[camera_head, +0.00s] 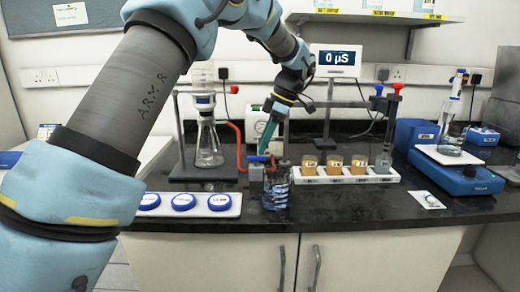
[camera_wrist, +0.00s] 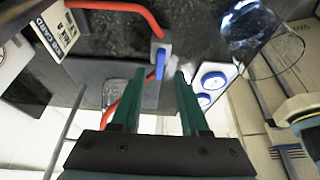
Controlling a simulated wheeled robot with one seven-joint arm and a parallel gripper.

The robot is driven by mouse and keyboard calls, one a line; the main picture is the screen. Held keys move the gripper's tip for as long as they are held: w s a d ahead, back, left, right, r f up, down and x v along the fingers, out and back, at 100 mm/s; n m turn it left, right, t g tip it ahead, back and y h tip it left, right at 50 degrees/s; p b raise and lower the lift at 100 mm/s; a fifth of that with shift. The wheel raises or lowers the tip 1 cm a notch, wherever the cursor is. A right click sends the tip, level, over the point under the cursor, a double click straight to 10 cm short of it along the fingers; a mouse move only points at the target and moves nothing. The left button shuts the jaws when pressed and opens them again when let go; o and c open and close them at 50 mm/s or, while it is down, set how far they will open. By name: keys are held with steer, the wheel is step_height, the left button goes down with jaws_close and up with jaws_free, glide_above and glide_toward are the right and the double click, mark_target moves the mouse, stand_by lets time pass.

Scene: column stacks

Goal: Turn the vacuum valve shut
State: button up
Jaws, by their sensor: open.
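The vacuum valve has a small grey body (camera_head: 257,172) and a blue lever (camera_head: 258,158) on top, with red tubing joined to it. In the wrist view the blue lever (camera_wrist: 160,64) lies just beyond and between my fingertips, roughly in line with the fingers. My gripper (camera_head: 266,146) points down above the valve, with its green fingers apart. In the wrist view my gripper (camera_wrist: 161,76) has nothing between its fingers, and I cannot tell whether a finger touches the lever.
A glass beaker (camera_head: 276,190) stands close right of the valve. A filter flask (camera_head: 208,148) on a stand is to the left. A white tray with blue lids (camera_head: 184,203) lies in front. A rack of amber jars (camera_head: 335,165) is to the right.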

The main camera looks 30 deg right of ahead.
mark_target(256, 161)
steer(key=shift+x, duration=1.4)
steer(key=shift+c, duration=0.2)
jaws_close()
